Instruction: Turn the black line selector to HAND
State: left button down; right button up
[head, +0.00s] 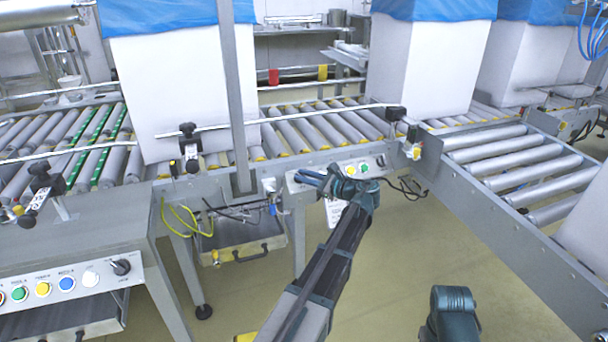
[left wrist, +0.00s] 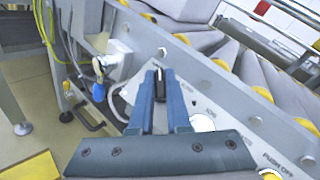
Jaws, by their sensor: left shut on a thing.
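A small grey control panel (left wrist: 128,92) is fixed to the side of the conveyor frame. My left gripper (left wrist: 160,78) is shut on a black selector knob (left wrist: 160,88) at one end of this panel, with a blue finger on each side of it. In the head view my left gripper (head: 314,179) reaches the left end of the same panel and hides the knob. My right gripper does not show.
The panel also carries a white button (left wrist: 203,123), yellow and green buttons (head: 364,168) and another black knob (head: 380,160). A separate panel at front left has coloured buttons and a black selector (head: 121,267). Roller conveyors (head: 520,160) carry tall white boxes (head: 425,70). Bare floor lies below.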

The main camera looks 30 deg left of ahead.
pick_arm(q)
jog(key=shift+g, duration=0.3)
jog(key=c, duration=0.9)
grip_release()
jog(key=shift+f, duration=0.1)
jog(key=d, duration=0.4)
jog(key=s+d+r+p, duration=0.1)
jog(key=d, duration=0.4)
jog(key=d+r+p, duration=0.1)
jog(key=d, duration=0.3)
jog(key=shift+s+d, duration=0.25)
jog(key=shift+s, duration=0.1)
jog(key=shift+n, duration=0.3)
